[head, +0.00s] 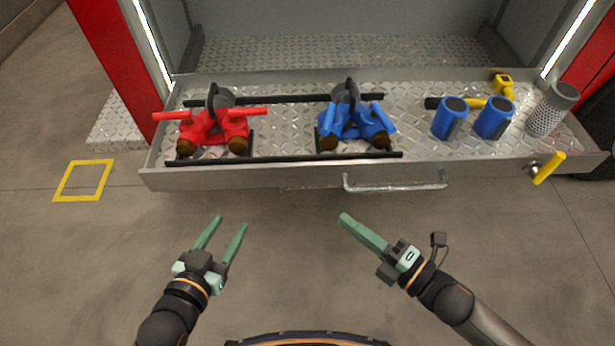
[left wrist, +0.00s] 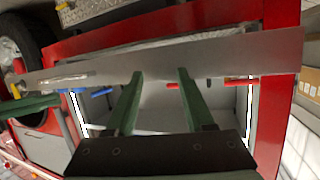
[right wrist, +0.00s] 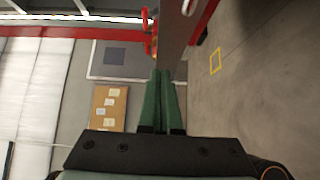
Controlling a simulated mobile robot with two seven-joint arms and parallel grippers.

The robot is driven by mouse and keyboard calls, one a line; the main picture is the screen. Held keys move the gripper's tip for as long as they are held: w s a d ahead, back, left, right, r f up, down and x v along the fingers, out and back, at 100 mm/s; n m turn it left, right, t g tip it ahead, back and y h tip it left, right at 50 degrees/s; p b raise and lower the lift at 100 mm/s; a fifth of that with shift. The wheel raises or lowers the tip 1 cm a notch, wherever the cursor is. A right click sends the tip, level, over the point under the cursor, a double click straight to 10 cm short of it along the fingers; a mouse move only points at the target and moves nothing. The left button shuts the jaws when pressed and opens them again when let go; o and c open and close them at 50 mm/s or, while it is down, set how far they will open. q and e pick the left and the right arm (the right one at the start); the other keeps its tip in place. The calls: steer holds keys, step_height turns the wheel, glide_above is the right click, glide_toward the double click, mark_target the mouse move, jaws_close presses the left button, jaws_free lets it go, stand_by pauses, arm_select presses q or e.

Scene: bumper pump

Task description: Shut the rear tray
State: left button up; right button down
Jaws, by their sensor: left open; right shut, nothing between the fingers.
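The rear tray (head: 290,178) is a metal drawer with a tread-plate floor, pulled out from the red truck body in the head view. A metal bar handle (head: 395,187) is on its front panel, right of centre. A yellow lever (head: 549,168) sits at the panel's right end. My left gripper (head: 231,219) is open and empty, in front of the tray's left part and apart from it. The panel also crosses the left wrist view (left wrist: 220,55). My right gripper (head: 345,218) is shut and empty, just in front of the handle's left end, with no clear contact.
The tray carries a red fitting (head: 212,128), a blue fitting (head: 352,125), two blue cylinders (head: 449,118), a grey perforated cylinder (head: 551,108) and a yellow tool (head: 503,86). A yellow square (head: 83,180) marks the floor at left. The floor before the tray is clear.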

steer(key=b, duration=0.1)
glide_toward(297, 168)
steer(key=s+a+x, duration=0.1)
steer(key=x, duration=0.4)
arm_select(q)
step_height(297, 168, up, 10)
steer(key=w+m+t+h, duration=0.1)
steer(key=t, duration=0.3)
steer(key=shift+w+d+m+h+b, duration=0.15)
steer(key=shift+w+m+h+b, duration=0.15)
steer(key=shift+w, duration=0.05)
arm_select(e)
steer(key=shift+w+d, duration=0.1)
steer(key=shift+w, duration=0.7)
arm_select(q)
steer(key=shift+w, duration=0.1)
arm_select(e)
steer(key=shift+w, duration=0.15)
